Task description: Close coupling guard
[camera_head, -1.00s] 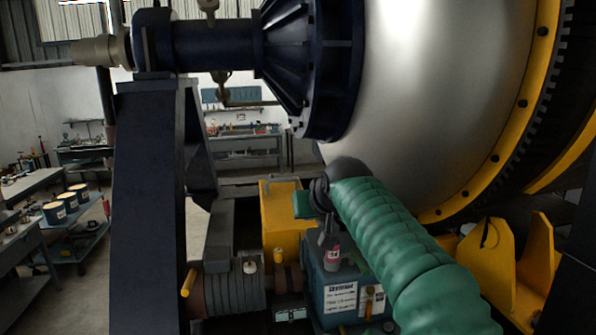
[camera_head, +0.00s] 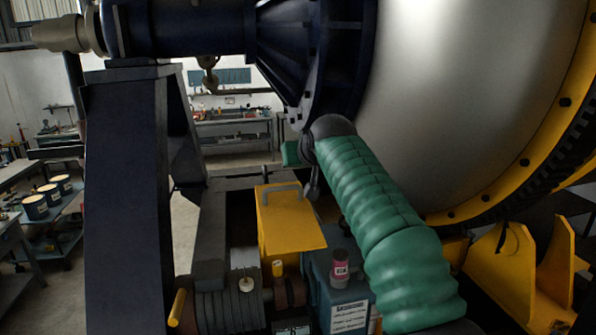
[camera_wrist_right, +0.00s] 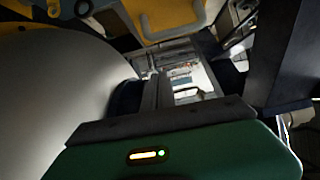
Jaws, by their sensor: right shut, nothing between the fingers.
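The coupling guard appears to be the yellow cover (camera_head: 288,222) with a grey handle on its upper edge. It stands behind a rusty-brown coupling part (camera_head: 290,291), which shows uncovered in front of it. In the right wrist view, a yellow panel with a handle (camera_wrist_right: 168,18) shows at the top. My right arm, in a green sleeve, crosses the head view from lower right. The green body of my right gripper (camera_head: 291,153) shows above the guard, apart from it in the picture; its fingers are hidden there. In the wrist view, the right gripper (camera_wrist_right: 156,82) is shut and empty. My left gripper is out of view.
A large silver drum (camera_head: 460,100) with a yellow rim fills the right. A dark blue post (camera_head: 125,200) stands at left. A grey finned motor (camera_head: 228,308) and a teal box (camera_head: 322,285) with a pink-labelled bottle (camera_head: 340,268) sit in front. Workbenches stand behind.

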